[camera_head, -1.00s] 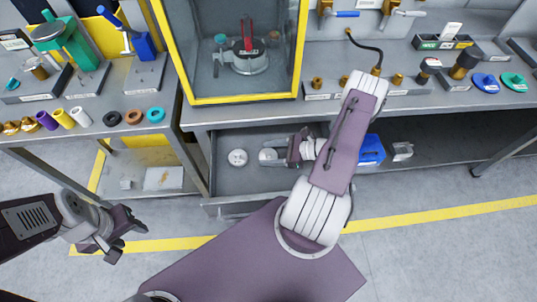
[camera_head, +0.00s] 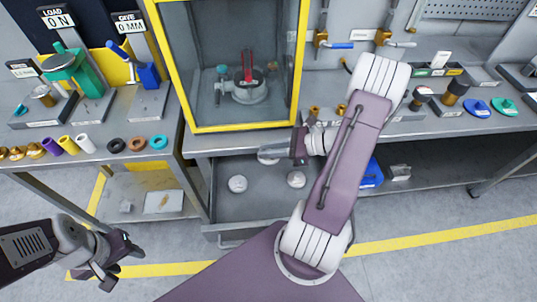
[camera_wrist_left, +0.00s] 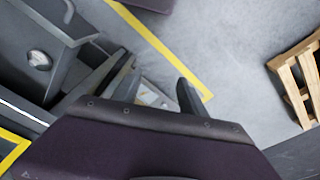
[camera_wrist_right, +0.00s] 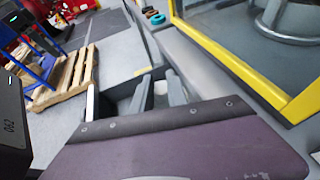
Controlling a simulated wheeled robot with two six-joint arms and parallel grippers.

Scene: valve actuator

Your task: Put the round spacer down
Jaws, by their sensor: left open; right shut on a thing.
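A round grey disc, the round spacer (camera_head: 269,153), is held at the left tip of my right gripper (camera_head: 290,149), above the open drawer (camera_head: 258,206) and in front of the glass cabinet. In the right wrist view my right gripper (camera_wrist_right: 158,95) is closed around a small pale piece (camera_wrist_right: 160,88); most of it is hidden. Two similar round grey pieces lie in the drawer, a left one (camera_head: 237,184) and a right one (camera_head: 296,179). My left gripper (camera_head: 121,262) is open and empty over the floor at lower left; its fingers show in the left wrist view (camera_wrist_left: 150,95).
The yellow-framed cabinet (camera_head: 290,127) stands right behind the held spacer. Coloured rings and sleeves line the left bench (camera_head: 60,160). A blue bin (camera_head: 371,174) sits on the shelf at right. The drawer's front has bare room.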

